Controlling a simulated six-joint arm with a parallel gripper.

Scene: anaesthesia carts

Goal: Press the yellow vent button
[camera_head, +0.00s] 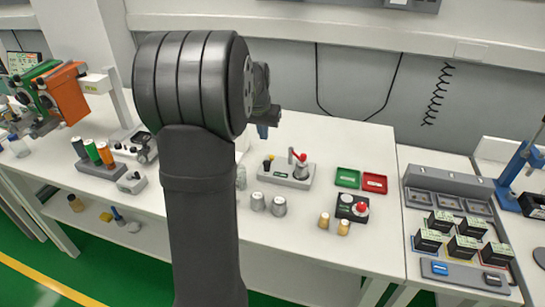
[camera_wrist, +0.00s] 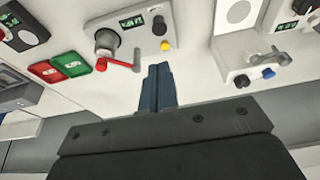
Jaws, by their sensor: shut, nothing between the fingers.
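The yellow vent button (camera_wrist: 165,45) is a small round knob on a grey panel (camera_wrist: 135,32). A black knob (camera_wrist: 159,22) and a red lever (camera_wrist: 122,65) are on the same panel. In the head view the panel (camera_head: 290,181) stands on the white bench, with the yellow button (camera_head: 266,166) at its left end. My gripper (camera_wrist: 158,66) is shut and empty, its blue fingertips together. In the wrist view the tips appear just below the yellow button, with a small visible gap. In the head view my gripper (camera_head: 262,131) is partly hidden behind my arm.
Green (camera_head: 347,178) and red (camera_head: 374,183) trays lie right of the panel. Grey cylinders (camera_head: 278,206) and a black box with a red button (camera_head: 361,208) stand in front. In the wrist view another panel with black and blue knobs (camera_wrist: 255,75) is at right.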

